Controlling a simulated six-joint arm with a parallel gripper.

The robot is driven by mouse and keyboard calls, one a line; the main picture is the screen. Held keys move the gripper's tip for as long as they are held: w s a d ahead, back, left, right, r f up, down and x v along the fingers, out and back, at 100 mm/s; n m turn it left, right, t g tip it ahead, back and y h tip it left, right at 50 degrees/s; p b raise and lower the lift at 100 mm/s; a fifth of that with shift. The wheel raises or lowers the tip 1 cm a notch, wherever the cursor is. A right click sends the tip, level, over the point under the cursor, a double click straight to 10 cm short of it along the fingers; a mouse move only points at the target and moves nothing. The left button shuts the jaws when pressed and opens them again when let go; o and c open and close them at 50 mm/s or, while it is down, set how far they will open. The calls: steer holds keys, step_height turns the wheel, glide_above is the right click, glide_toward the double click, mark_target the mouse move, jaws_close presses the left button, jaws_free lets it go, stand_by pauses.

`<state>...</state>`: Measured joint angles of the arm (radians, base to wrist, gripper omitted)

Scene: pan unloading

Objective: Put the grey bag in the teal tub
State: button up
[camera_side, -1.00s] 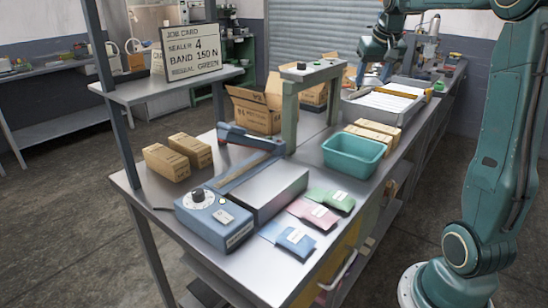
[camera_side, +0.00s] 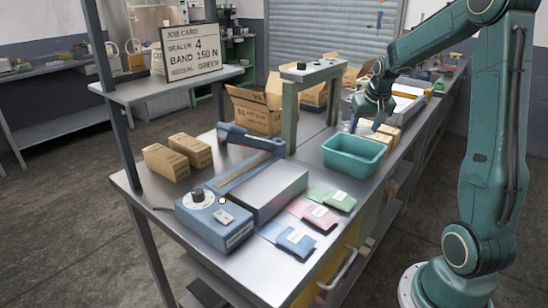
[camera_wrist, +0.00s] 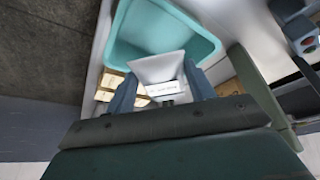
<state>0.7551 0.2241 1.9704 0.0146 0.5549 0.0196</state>
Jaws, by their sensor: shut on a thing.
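My gripper (camera_wrist: 161,92) is shut on the grey bag (camera_wrist: 160,66), a pale pouch with a white label, between its two blue-grey fingers in the wrist view. In that view the bag overlaps the near part of the teal tub (camera_wrist: 122,48). In the side view the teal tub (camera_side: 350,168) stands on the steel bench and looks empty where its inside shows. My gripper (camera_side: 362,124) is above and behind the tub there, near its far rim.
Brown boxes (camera_side: 389,137) stand just behind the tub. Green (camera_side: 328,200), pink (camera_side: 312,214) and blue (camera_side: 295,241) pouches lie in front. A blue sealer (camera_side: 215,228) and a green-grey frame (camera_side: 290,110) stand to the left. A white-lined tray (camera_side: 408,90) is farther back.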

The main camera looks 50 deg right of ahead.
mark_target(364, 137)
steer(key=shift+f, duration=0.1)
steer(key=shift+f, duration=2.05)
steer(key=shift+f, duration=0.6)
steer(key=o, duration=1.1)
steer(key=shift+r, duration=0.2)
steer(key=shift+r, duration=0.55)
steer(key=v, duration=1.1)
steer(key=shift+s+a+r, duration=0.15)
steer(key=shift+r, duration=0.15)
